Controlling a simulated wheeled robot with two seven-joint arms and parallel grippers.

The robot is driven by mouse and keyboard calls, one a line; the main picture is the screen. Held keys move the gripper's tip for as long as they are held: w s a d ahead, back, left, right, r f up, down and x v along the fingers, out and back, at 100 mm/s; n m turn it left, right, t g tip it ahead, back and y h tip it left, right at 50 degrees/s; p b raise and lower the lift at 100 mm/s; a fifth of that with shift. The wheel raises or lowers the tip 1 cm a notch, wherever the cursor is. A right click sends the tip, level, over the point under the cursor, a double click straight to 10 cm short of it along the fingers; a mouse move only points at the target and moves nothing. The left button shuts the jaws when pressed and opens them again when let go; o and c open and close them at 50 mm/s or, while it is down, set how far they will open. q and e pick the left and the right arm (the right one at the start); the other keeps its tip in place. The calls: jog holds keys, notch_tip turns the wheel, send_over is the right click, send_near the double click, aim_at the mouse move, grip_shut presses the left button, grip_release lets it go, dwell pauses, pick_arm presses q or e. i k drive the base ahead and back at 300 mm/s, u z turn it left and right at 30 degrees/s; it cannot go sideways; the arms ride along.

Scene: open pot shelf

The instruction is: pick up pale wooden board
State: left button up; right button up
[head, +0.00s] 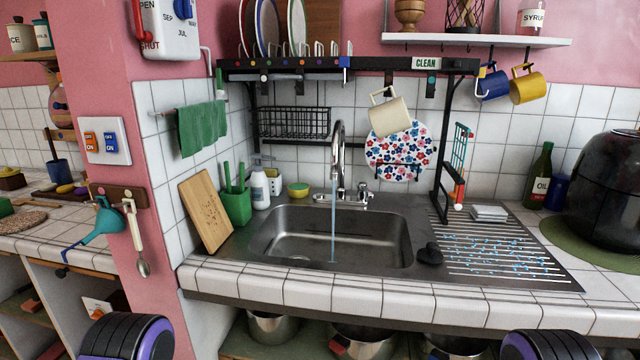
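The pale wooden board (206,214) stands tilted at the left end of the sink counter, leaning back against the white tiled side wall. Its lower edge rests on the counter beside the steel sink, and its front face is in plain view. Nothing grips it. Neither of my grippers shows in the head view; only rounded black and purple parts that look like mine appear at the bottom left and bottom right, well below the board.
A green utensil holder (236,207) stands close to the board's right, with a white bottle (260,187) beyond it. Water runs from the tap (338,160) into the sink (335,240). A green towel (202,128) hangs above the board. The tiled front ledge (300,288) is clear.

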aim_at(198, 193)
jog(key=z, duration=0.1)
jog(key=k, duration=1)
jog(key=u, duration=1.2)
jog(key=i, duration=0.8)
jog(key=z, duration=0.5)
jog(key=i, duration=0.75)
jog(key=z, duration=0.75)
